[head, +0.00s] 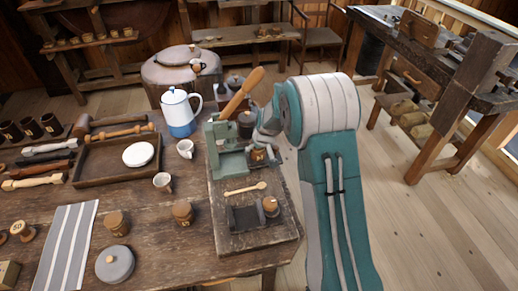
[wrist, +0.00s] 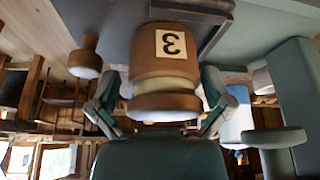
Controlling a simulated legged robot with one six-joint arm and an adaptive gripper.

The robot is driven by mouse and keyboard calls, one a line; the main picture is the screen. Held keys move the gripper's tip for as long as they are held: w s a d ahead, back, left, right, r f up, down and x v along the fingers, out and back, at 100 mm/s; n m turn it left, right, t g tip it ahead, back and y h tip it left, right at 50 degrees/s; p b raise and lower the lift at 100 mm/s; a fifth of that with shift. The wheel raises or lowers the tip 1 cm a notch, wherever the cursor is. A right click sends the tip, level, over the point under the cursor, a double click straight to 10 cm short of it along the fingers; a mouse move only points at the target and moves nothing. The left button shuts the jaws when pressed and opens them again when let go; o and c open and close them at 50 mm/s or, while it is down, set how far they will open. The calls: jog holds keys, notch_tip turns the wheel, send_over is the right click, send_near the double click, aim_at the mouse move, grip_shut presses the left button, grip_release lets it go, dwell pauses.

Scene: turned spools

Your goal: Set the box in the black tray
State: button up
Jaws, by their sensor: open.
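A round brown turned wooden box (wrist: 163,70) with a "3" label fills the middle of the wrist view, which is upside down. My gripper (wrist: 158,100) has its two fingers apart, one on each side of the box. In the head view my gripper (head: 264,137) is beside the green press, with a small labelled brown piece (head: 258,155) close below it. The black tray (head: 243,219) lies on the wooden board in front of the press. A round wooden piece (head: 270,206) is at its right end. I cannot tell whether the fingers touch the box.
The green press (head: 229,160) with its wooden lever stands left of my gripper. A wooden spoon (head: 245,188) lies between press and tray. A white-blue pot (head: 180,112), mugs and wooden jars (head: 183,213) stand to the left. Open floor lies right of the table.

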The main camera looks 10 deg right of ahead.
jog(key=s+a+f+v, duration=0.1)
jog(key=s+v, duration=0.1)
jog(key=v, duration=0.9)
jog(key=s+a+v, duration=0.1)
jog(key=v, duration=0.9)
jog(key=s+r+m, duration=0.1)
jog(key=s+r, duration=0.2)
jog(key=s, duration=1)
jog(key=s+r+m+t+h, duration=0.1)
jog(key=s+r, duration=0.3)
jog(key=s, duration=0.9)
jog(key=shift+r, duration=0.15)
jog(key=shift+a, duration=0.1)
